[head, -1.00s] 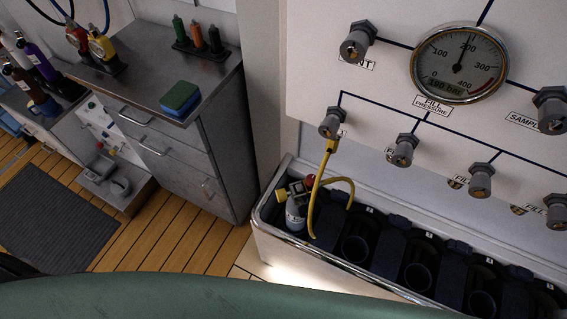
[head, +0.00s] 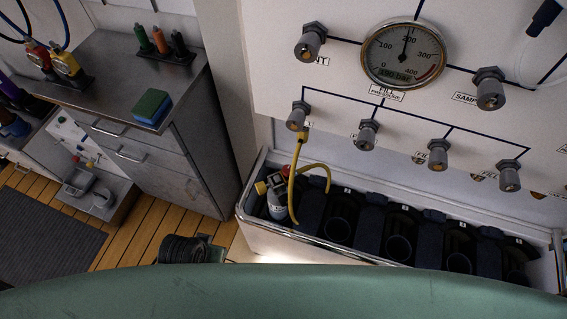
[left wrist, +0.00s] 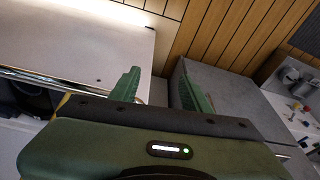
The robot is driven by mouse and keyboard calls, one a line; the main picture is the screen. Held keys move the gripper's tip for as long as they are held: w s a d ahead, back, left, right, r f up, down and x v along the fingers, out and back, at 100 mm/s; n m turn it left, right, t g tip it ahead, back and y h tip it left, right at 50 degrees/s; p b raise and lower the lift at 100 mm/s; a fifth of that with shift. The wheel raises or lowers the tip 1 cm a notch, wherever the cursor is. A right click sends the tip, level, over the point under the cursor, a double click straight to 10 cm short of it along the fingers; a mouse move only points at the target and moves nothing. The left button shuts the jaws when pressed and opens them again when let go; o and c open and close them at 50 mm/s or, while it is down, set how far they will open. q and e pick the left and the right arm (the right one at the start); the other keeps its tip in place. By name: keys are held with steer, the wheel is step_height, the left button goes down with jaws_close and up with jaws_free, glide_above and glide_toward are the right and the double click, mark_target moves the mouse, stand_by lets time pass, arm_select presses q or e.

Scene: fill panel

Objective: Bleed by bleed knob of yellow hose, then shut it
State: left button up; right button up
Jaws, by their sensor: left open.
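The yellow hose (head: 293,178) hangs from the leftmost fill valve (head: 297,116) on the white panel and loops down to a grey cylinder (head: 277,206) at the left end of the trough. A fitting with a yellow knob (head: 261,188) and a red part sits on top of the cylinder. I cannot tell which small part is the bleed knob. In the left wrist view, my left gripper (left wrist: 160,90) is open, with two green fingers apart and nothing between them. It is away from the hose. My right gripper is not in view.
The gauge (head: 404,55) needle points near 200. More valves (head: 438,154) line the panel. The trough (head: 330,248) has several dark, empty-looking holders. A steel cabinet (head: 125,70) with a green-and-blue sponge (head: 152,107) stands left.

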arm_select(q)
steer(key=w+r+p+v, duration=0.1)
steer(key=w+v, duration=0.2)
steer(key=v, duration=0.9)
step_height(320, 180, up, 5)
steer(key=m+h, duration=0.8)
steer(key=m, duration=0.4)
glide_above(287, 169)
steer(key=s+a, duration=0.2)
steer(key=a, duration=0.4)
steer(key=x, duration=0.3)
steer(key=p+x, duration=0.1)
steer(key=x, duration=0.3)
steer(key=shift+d+r, duration=0.25)
steer(key=shift+d, duration=0.05)
jaws_close()
